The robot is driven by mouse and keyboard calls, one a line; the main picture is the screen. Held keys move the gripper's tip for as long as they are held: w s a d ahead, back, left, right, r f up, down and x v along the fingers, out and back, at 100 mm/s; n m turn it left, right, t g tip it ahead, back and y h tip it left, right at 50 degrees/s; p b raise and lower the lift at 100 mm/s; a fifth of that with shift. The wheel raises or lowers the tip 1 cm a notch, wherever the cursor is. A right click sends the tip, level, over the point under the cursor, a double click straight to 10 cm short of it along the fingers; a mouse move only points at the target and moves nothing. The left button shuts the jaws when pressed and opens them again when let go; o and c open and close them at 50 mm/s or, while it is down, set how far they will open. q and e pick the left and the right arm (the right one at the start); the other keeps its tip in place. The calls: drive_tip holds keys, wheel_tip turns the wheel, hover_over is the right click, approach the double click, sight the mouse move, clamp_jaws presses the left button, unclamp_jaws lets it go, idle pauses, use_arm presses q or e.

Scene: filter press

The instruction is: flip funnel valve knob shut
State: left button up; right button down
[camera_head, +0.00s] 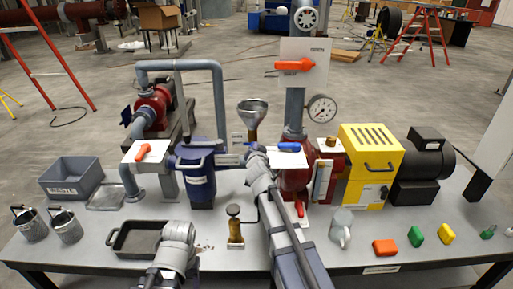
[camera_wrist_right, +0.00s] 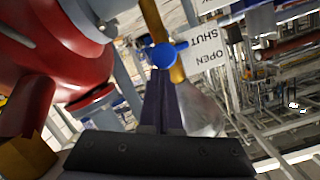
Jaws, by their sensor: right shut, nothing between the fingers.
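The metal funnel (camera_head: 252,108) stands on a brass stem at the middle of the bench; its silvery cone (camera_wrist_right: 202,112) shows in the right wrist view. The blue valve knob (camera_wrist_right: 163,54) sits on the brass stem (camera_wrist_right: 153,18) in that view. Its short handle points right, toward the card (camera_wrist_right: 209,52) printed SHUT and OPEN, nearer SHUT. My right gripper (camera_wrist_right: 161,98) is shut and empty, its dark fingertips close to the knob; I cannot tell if they touch. In the head view my right gripper (camera_head: 252,150) is just below the funnel stem, hiding the knob.
A red pump body (camera_wrist_right: 55,50) is close beside my right gripper. A blue vessel (camera_head: 197,185) stands left of the funnel, and a yellow box (camera_head: 372,165) to the right.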

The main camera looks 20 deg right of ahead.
drive_tip(key=shift+r, duration=0.15)
drive_tip(key=s+a+r+p, duration=0.1)
drive_tip(key=s+r+p, duration=0.4)
drive_tip(key=s, duration=0.5)
drive_tip(key=shift+r+p, duration=0.2)
drive_tip(key=shift+p, duration=0.15)
